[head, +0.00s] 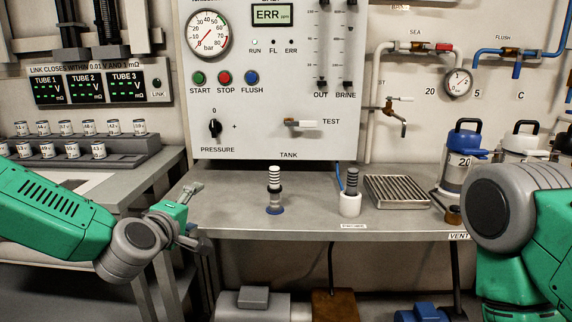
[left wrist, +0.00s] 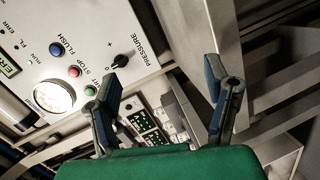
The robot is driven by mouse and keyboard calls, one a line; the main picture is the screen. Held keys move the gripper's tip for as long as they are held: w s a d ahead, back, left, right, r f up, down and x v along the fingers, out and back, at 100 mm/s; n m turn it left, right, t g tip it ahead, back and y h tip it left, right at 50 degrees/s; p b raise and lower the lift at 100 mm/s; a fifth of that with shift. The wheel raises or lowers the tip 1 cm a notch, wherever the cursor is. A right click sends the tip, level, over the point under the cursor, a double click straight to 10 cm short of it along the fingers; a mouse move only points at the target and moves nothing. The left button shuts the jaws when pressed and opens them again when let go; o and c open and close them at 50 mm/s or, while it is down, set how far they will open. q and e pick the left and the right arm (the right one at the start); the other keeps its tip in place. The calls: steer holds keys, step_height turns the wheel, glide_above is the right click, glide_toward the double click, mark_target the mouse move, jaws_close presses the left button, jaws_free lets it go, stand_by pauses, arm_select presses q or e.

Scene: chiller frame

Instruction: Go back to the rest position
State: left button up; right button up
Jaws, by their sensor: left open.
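My left gripper (head: 198,217) is open and empty at the left end of the steel bench, near the gap beside the left-hand table. In the left wrist view its two fingers (left wrist: 166,85) stand wide apart with nothing between them. My right arm enters at the right edge of the head view as a large grey joint and green links. Its gripper does not show.
The control panel (head: 270,130) stands behind. Small cans fill a rack (head: 90,155) at left.

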arm_select(q)
steer(key=s+d+f+m+g+p, duration=0.1)
steer(key=s+f+m+g+p, duration=0.55)
steer(key=s+f, duration=1.55)
steer(key=s+a+f+m+g, duration=0.2)
steer(key=s+a, duration=0.1)
steer(key=s, duration=0.4)
steer(key=s+a+f+m+g+y, duration=0.1)
steer(key=s+a+f+m+g, duration=0.1)
steer(key=s, duration=0.5)
steer(key=s+a+f+m+g+y, duration=0.1)
steer(key=s+a+m+g, duration=0.3)
steer(key=s, duration=0.3)
steer(key=shift+f, duration=0.4)
steer(key=shift+w, duration=0.15)
